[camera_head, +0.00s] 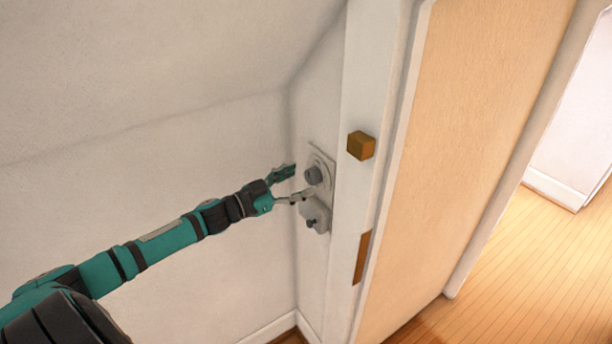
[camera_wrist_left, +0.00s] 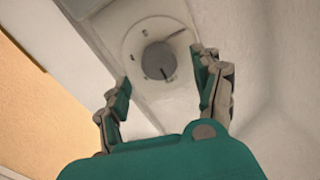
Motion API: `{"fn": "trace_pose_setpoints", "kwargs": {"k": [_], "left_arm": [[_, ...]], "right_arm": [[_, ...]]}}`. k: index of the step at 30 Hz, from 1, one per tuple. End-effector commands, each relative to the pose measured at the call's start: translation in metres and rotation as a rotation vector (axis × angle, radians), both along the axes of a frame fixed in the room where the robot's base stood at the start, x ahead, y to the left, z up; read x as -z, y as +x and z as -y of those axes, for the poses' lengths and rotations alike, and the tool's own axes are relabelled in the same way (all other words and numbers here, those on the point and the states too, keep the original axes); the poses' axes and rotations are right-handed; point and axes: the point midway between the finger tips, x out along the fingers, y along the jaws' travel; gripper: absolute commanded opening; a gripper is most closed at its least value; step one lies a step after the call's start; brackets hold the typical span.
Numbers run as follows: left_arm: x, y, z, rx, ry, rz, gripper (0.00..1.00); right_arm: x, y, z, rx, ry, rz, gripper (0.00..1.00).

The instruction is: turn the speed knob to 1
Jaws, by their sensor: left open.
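The speed knob (camera_head: 313,175) is a round grey dial on a pale wall plate (camera_head: 330,163) in the narrow wall by the door frame. In the left wrist view the knob (camera_wrist_left: 159,60) sits on a round dial face with small marks too blurred to read; a dark line on it points to the lower right. My left gripper (camera_head: 297,184) is open in front of the plate. In the wrist view its fingers (camera_wrist_left: 163,75) stand apart to either side of the knob's lower part, with no clear contact. My right gripper is not in view.
A second grey fitting (camera_head: 315,215) with a small dark knob is below the dial. A wooden block (camera_head: 361,145) and a wooden strip (camera_head: 361,257) are on the white door frame at right. The sloped ceiling comes down above the left wall.

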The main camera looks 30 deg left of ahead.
Motion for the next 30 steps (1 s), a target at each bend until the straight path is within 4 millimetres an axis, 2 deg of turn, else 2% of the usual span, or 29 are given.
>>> {"fn": "trace_pose_setpoints", "kwargs": {"k": [7, 19, 30], "left_arm": [[-0.001, 0.023, 0.009, -0.001, 0.0, 0.001, 0.67], [0.0, 0.028, 0.012, 0.0, 0.0, -0.001, 0.67], [0.0, 0.028, 0.012, 0.0, 0.0, 0.0, 0.19]], "right_arm": [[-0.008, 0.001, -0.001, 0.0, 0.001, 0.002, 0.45], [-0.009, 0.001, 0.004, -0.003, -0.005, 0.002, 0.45], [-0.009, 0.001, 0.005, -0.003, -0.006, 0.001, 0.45]]}}
